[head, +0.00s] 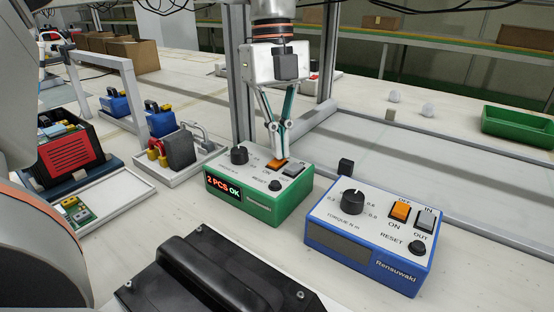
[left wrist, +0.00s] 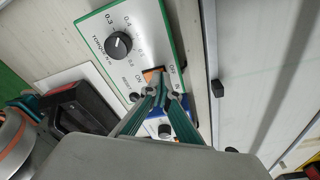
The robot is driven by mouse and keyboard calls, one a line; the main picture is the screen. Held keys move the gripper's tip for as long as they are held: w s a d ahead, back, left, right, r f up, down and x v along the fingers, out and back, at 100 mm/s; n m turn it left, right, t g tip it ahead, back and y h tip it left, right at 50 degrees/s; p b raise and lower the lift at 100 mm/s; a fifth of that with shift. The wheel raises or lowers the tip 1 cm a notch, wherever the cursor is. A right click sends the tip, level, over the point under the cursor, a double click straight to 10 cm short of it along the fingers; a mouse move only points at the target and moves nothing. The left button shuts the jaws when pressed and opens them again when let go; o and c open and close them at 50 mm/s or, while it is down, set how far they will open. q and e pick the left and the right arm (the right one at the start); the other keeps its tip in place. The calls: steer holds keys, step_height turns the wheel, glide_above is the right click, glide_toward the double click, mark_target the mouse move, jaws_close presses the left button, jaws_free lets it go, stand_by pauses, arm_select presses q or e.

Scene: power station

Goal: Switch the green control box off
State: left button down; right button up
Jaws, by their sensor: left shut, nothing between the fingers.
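The green control box (head: 286,208) stands on the table in the middle of the head view. Its display is lit and reads "2 PCS OK". Its orange ON/OFF switch (head: 279,165) is just below my left gripper (head: 280,128), whose fingertips are together and point down at it. I cannot tell whether the tips touch the switch. In the left wrist view the box's top (left wrist: 140,50) shows its dial, and my left fingertips (left wrist: 161,92) partly cover the orange switch (left wrist: 152,74). The gripper is shut and empty. My right gripper is not in view.
A blue control box (head: 362,268) with a dark display stands to the right of the green one. A black device (head: 215,270) lies in front. A tray with padlocks (head: 180,150) is at the left, and a green bin (head: 518,123) at the far right. Metal posts stand behind the gripper.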

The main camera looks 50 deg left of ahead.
arm_select(q)
steer(key=shift+f, duration=0.2)
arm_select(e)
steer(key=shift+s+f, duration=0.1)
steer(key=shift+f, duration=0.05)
arm_select(q)
steer(key=shift+r+p, duration=1.1)
steer(key=shift+r, duration=2.45)
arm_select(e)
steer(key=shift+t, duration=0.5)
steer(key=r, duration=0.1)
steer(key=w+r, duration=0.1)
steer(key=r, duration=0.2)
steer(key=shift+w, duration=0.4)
arm_select(q)
steer(key=shift+s, duration=0.1)
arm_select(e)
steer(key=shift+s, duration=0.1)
